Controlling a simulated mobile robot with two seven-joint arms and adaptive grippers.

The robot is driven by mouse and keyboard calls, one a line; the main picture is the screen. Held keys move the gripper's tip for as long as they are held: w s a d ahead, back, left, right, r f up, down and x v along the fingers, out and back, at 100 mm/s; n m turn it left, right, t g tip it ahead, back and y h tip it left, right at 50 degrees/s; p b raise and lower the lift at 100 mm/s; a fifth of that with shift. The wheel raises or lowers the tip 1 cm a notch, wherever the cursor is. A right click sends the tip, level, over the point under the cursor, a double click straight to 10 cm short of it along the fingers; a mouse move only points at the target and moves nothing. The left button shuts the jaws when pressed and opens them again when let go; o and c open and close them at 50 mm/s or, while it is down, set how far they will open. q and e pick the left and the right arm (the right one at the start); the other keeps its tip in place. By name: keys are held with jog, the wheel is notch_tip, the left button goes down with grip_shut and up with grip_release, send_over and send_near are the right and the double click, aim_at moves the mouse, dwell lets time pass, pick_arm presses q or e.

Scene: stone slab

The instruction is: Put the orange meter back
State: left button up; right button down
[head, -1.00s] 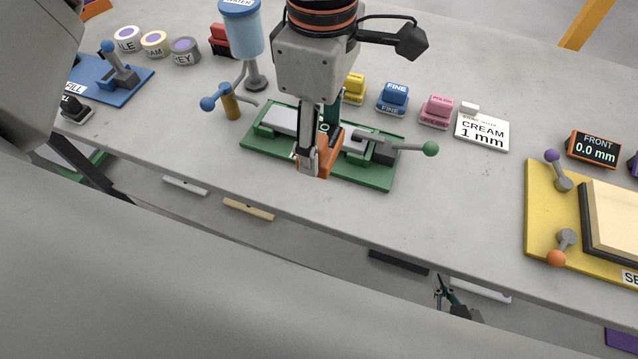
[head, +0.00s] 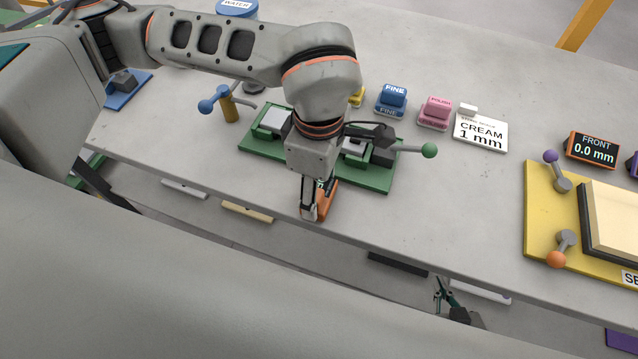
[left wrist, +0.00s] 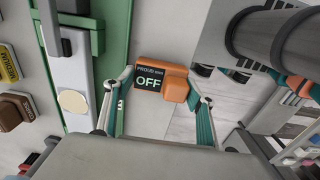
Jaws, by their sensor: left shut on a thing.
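The orange meter (head: 328,200) is in my left gripper (head: 312,212), near the front edge of the bench. In the left wrist view the meter (left wrist: 176,86) sits between the two green-padded fingers, and its dark screen reads "PROUD mm OFF". The green fixture (head: 376,184) with a green-knobbed lever is just behind, partly hidden by my left arm. The meter appears clear of it. My right gripper (head: 442,291) shows small and dark below the bench's front edge; its jaws are too unclear to read.
Blue "FINE" (head: 392,98) and pink "POLISH" (head: 434,112) blocks stand behind the fixture, beside a "CREAM 1 mm" card (head: 481,132). A "FRONT 0.0 mm" display (head: 593,149) and a yellow fixture (head: 540,220) are at right. Bench between the green and yellow fixtures is clear.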

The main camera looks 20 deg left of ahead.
pick_arm(q)
jog(key=shift+f, duration=0.1)
jog(key=o, duration=1.3)
notch_tip(320, 180, up, 12)
jog(key=shift+r, duration=0.25)
jog(key=shift+s+f, duration=0.1)
jog(key=shift+s, duration=0.05)
